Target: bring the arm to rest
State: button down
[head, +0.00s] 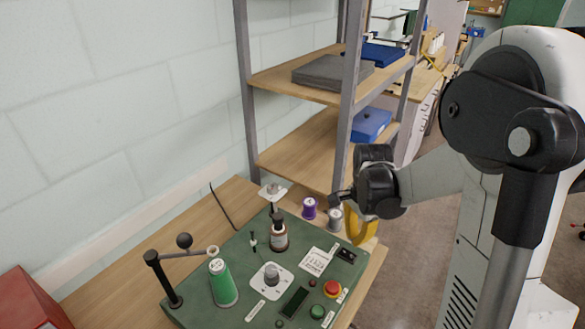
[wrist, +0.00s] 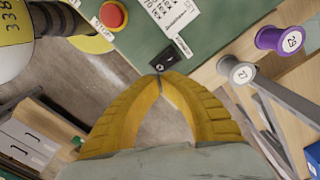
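My gripper (head: 360,229) hangs at the right front edge of the green machine panel (head: 232,270) in the head view. In the wrist view my gripper (wrist: 159,76) has its two yellow fingers meeting at the tips, with nothing seen between them. The tips appear over the panel edge, close to a black switch (wrist: 166,58); whether they touch it I cannot tell. My arm is bent and stretched out over the table side, not folded in.
A purple spool (head: 309,208) and a grey spool (head: 335,219) stand beside the panel. A wooden shelf (head: 300,140) stands behind; floor is open at right.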

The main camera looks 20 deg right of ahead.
jog(key=shift+a+r, duration=0.1)
jog(key=shift+a+r+n, duration=0.25)
jog(key=shift+n, duration=0.05)
jog(key=s+a+r+n+t+b, duration=0.3)
jog(key=s+a+n, duration=0.2)
jog(key=n, duration=0.3)
jog(key=s+a+r+n+t+b, duration=0.3)
jog(key=s+a+n+t+b, duration=0.1)
jog(key=a+n, duration=0.3)
jog(key=shift+s+a+r+n, duration=0.4)
jog(key=shift+s, duration=0.5)
